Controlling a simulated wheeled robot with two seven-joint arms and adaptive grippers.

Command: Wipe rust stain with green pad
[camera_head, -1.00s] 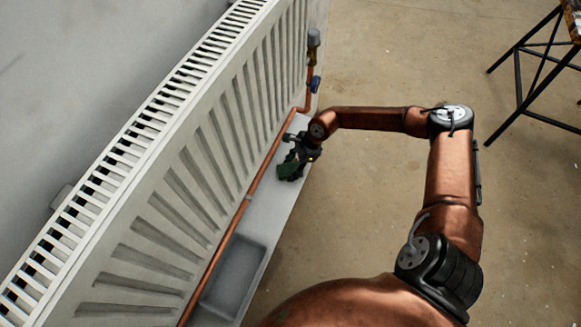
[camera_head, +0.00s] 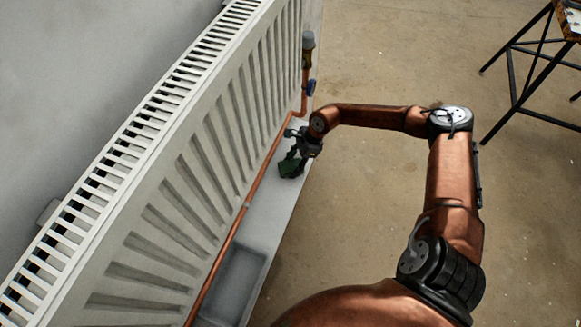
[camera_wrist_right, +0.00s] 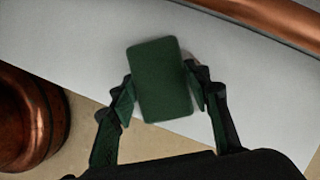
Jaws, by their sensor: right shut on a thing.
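The green pad (camera_wrist_right: 160,80) is a dark green rectangular block. In the right wrist view it sits between the two fingers of my right gripper (camera_wrist_right: 165,98), which is shut on it. In the head view the pad (camera_head: 290,165) and my right gripper (camera_head: 297,155) are over the pale ledge (camera_head: 273,200) below the radiator. I cannot tell whether the pad touches the ledge. No rust stain shows in either view; the pad and gripper may hide part of the ledge. My left gripper is not in view.
The white radiator (camera_head: 160,190) stands along the left. A copper pipe (camera_head: 243,208) runs in front of it to a valve (camera_head: 308,50). A shallow grey tray (camera_head: 258,262) lies on the near ledge. A black-legged stand (camera_head: 514,90) is at the far right. The floor between is clear.

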